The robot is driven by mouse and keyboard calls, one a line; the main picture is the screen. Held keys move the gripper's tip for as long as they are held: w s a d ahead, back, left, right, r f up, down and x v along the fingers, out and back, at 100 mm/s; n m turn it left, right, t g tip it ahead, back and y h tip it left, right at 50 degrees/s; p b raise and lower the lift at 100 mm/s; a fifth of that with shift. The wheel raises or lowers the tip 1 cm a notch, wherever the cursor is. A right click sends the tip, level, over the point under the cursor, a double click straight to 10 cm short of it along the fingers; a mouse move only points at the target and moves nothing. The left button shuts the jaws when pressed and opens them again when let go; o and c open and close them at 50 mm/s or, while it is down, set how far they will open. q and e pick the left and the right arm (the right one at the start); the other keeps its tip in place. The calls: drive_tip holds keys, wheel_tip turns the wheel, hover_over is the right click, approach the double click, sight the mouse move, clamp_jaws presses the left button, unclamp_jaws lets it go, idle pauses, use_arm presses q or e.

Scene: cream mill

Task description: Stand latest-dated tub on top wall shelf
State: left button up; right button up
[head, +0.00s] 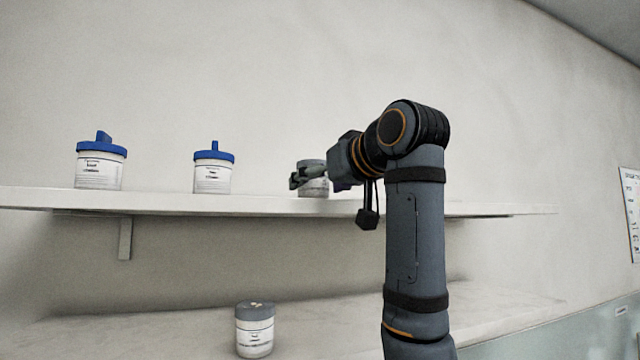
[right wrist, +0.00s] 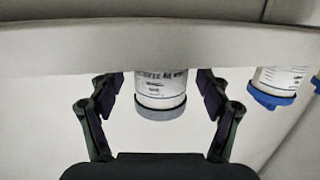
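A white tub with a grey lid (head: 315,166) stands upright on the upper wall shelf (head: 260,203). My right gripper (head: 298,178) is at this tub, partly covering it in the head view. In the right wrist view, which is upside down, its two fingers (right wrist: 162,100) lie on either side of the grey-lidded tub (right wrist: 160,88), with a gap on both sides. A second grey-lidded tub (head: 255,331) stands on the lower surface. Two blue-lidded tubs (head: 99,165) (head: 213,173) stand on the upper shelf to the left. The label dates are too small to read. My left gripper is out of view.
The lower surface (head: 150,335) runs under the shelf and is mostly bare. A bracket (head: 125,240) supports the shelf at the left. The shelf is clear between the tubs. A printed sheet (head: 631,205) hangs on the right wall.

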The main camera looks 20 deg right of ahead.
sight(322, 184)
drive_tip(key=shift+s+r, duration=0.1)
drive_tip(key=shift+r, duration=0.15)
drive_tip(key=b+v, duration=0.2)
drive_tip(key=v, duration=0.1)
drive_tip(key=b+v, duration=0.1)
drive_tip(key=shift+s+f, duration=0.2)
drive_tip(key=shift+f, duration=0.15)
drive_tip(key=b+v, duration=0.3)
drive_tip(key=v, duration=0.4)
drive_tip(key=shift+s+r, duration=0.3)
drive_tip(key=shift+r, duration=0.05)
drive_tip(key=shift+w+d, duration=0.1)
